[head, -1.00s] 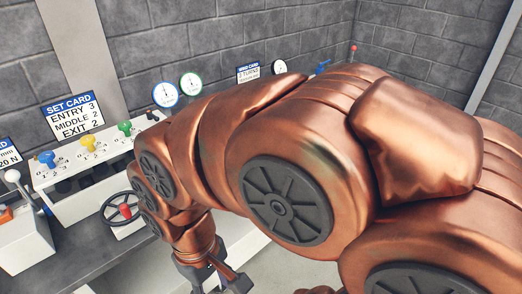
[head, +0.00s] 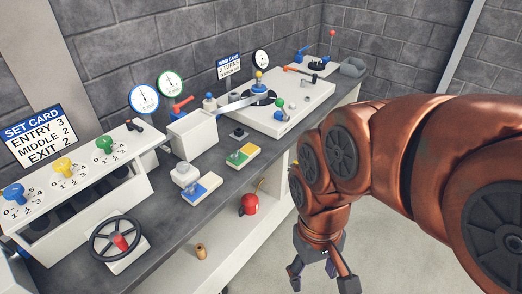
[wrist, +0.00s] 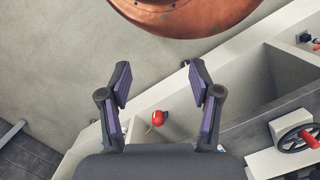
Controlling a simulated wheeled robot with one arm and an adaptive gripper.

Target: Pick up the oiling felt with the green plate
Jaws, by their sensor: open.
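A small white block with a green plate and a yellow plate (head: 243,153) lies flat on the grey bench, right of the white box. I take it as the felt with the green plate; the felt itself is too small to make out. A similar block with a blue plate and a yellow plate (head: 201,187) lies nearer, to its left. My gripper (head: 320,276) points down off the bench's front edge, to the right of both blocks and apart from them. In the wrist view my gripper (wrist: 160,78) is open with nothing between its fingers. Neither block is clearly visible there.
A red can (head: 249,205) and a tan peg (head: 201,251) stand on the lower shelf. A handwheel (head: 117,238) and a knob panel (head: 68,175) occupy the bench's left. A white platform (head: 290,104) with levers is farther back. The floor to the right is free.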

